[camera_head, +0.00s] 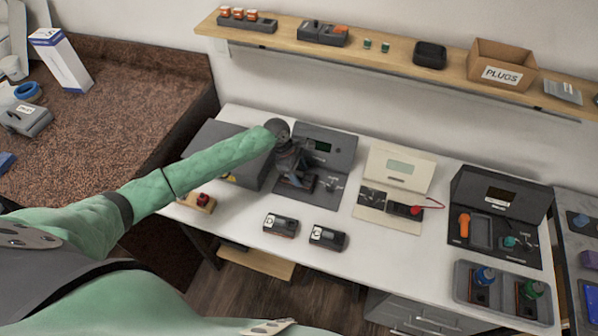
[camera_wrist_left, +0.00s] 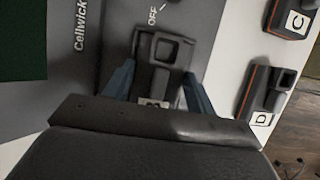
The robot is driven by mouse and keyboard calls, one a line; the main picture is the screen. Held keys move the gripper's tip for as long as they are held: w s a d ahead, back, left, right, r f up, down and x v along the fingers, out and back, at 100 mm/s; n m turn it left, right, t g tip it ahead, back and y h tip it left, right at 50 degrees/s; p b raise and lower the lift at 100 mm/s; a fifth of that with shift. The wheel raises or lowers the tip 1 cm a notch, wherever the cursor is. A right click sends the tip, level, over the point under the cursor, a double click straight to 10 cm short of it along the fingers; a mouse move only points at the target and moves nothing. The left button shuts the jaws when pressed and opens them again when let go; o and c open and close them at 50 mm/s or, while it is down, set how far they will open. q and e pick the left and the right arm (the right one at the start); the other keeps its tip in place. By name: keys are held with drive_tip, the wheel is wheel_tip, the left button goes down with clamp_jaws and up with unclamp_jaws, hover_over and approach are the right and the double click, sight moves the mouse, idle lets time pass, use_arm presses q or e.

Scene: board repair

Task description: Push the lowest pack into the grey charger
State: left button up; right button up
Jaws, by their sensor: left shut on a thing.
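The grey charger (camera_head: 342,150) stands at the back left of the white table, with a small dark-green screen and a switch. It also shows in the left wrist view (camera_wrist_left: 100,22), marked "Cellwick" and "OFF". My left gripper (camera_head: 291,180) is over the charger's front part and shut on a dark pack (camera_wrist_left: 160,62), which sits between the two blue fingers at the charger's slot. Its label is partly hidden; I cannot tell how far in it is. My right gripper is not in view.
A cream device (camera_head: 397,168) with a red lead and a black station (camera_head: 499,195) stand to the right. A grey tray (camera_head: 504,299) holds a blue and a green item. A grey box (camera_head: 215,148) is behind my left forearm.

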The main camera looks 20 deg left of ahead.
use_arm(q)
drive_tip(key=shift+f, duration=0.15)
drive_tip(key=o, duration=1.1)
drive_tip(key=shift+o, duration=0.5)
drive_tip(key=shift+o, duration=0.8)
drive_tip(key=shift+r+p, duration=1.55)
drive_tip(key=shift+p, duration=0.8)
drive_tip(key=shift+r, duration=0.15)
